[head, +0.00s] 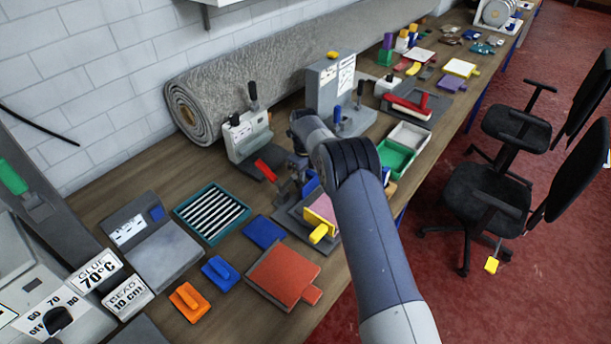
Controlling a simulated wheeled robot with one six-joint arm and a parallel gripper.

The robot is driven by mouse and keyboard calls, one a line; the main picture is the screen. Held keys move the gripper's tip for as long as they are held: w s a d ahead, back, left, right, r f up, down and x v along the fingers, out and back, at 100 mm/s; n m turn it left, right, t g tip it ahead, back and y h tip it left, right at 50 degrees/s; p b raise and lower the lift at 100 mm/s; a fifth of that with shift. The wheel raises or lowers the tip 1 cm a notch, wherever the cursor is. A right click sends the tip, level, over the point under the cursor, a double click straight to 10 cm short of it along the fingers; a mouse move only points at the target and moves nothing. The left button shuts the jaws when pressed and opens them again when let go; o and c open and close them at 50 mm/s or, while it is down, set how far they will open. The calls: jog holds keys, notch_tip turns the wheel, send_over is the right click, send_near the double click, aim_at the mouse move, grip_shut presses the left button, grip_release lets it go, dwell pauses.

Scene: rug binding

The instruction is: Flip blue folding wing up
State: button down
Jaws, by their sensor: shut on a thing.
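The blue folding wing (309,183) shows as a small blue patch at the back of a dark grey fixture (291,222), just left of my forearm. My gripper (301,171) is at the blue wing and shut on it; the fingertips are small and partly hidden by my own wrist. How far the wing is tilted is hard to tell. A yellow wing (321,226) with a handle stands tilted at the fixture's front. A pinkish piece (322,208) lies between the wings. My arm hides the fixture's right side.
A red lever (267,170) and a clamp press (246,139) stand close to the left of my gripper. A red-orange pad (283,274), a blue pad (264,231) and a striped tray (212,211) lie left. A green bin (394,158) and office chairs (489,187) are right.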

jog(key=c, duration=1.2)
grip_release()
jog(key=shift+c, duration=0.2)
notch_tip(320, 180, up, 11)
jog(key=b, duration=0.2)
jog(key=shift+w+a+f+b, duration=0.1)
jog(key=shift+f+b, duration=0.05)
jog(key=shift+b, duration=0.15)
notch_tip(320, 180, down, 11)
jog(key=p, duration=0.3)
jog(key=shift+r, duration=0.2)
